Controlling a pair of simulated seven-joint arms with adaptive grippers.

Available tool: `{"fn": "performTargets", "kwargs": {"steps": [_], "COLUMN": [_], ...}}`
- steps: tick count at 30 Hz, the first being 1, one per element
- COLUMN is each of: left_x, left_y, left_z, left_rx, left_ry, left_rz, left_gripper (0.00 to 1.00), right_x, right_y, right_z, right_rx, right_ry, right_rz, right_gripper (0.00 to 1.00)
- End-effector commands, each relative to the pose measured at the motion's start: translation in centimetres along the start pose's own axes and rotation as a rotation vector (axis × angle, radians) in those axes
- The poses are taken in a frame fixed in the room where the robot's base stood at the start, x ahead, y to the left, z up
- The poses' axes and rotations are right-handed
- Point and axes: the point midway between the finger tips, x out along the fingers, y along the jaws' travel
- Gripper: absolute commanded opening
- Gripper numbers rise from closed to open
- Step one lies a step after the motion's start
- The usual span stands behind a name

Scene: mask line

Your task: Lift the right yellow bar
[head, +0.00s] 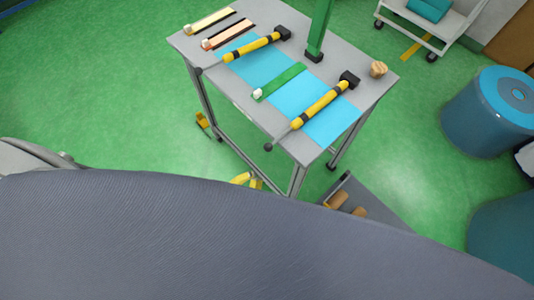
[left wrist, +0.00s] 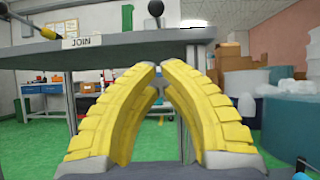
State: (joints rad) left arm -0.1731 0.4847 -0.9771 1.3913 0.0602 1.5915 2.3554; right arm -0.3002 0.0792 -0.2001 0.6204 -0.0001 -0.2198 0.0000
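The right yellow bar (head: 320,105), with black bands and a black block at its far end, lies slantwise on the grey table (head: 376,87). Its thin rod ends in a dark ball past the near edge. A similar left yellow bar (head: 250,48) lies to the left. My left gripper (head: 248,182) is off the near edge, below the right bar's ball end and apart from it. In the left wrist view its yellow fingers (left wrist: 159,68) converge with a narrow gap at the tips; nothing is seen between them. My right gripper is not in view.
A green strip (head: 280,82) lies on the blue mat (head: 338,124) between the bars. A green post (head: 319,30) stands at the table's back. In the left wrist view, the tabletop edge with a JOIN label (left wrist: 83,42) runs above the fingers. Blue drums stand right.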

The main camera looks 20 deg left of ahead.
Motion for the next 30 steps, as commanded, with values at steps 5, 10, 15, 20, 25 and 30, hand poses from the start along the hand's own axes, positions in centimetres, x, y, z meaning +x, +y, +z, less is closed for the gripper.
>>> {"fn": "performTargets", "kwargs": {"steps": [5,10,15,20,25,30], "left_x": [3.4,6.3,7.9,8.8,9.3,9.5], "left_y": [0.0,0.0,0.0,-0.1,0.0,0.0], "left_z": [0.1,0.0,1.3,2.2,2.7,2.8], "left_rx": [0.000,0.001,0.000,0.001,0.001,0.001], "left_ry": [-0.003,-0.002,-0.001,0.000,0.001,0.001], "left_rz": [0.000,0.000,0.000,-0.001,0.000,0.000], "left_gripper": [0.00,0.00,0.00,0.00,0.00,0.00], "right_x": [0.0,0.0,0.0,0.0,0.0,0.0], "right_y": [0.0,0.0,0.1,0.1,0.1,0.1], "right_z": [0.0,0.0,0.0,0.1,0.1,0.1], "right_rx": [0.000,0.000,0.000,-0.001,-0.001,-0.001], "right_ry": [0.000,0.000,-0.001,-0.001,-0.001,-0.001], "right_rz": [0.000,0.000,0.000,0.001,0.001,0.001], "right_gripper": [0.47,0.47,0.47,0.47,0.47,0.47]}}
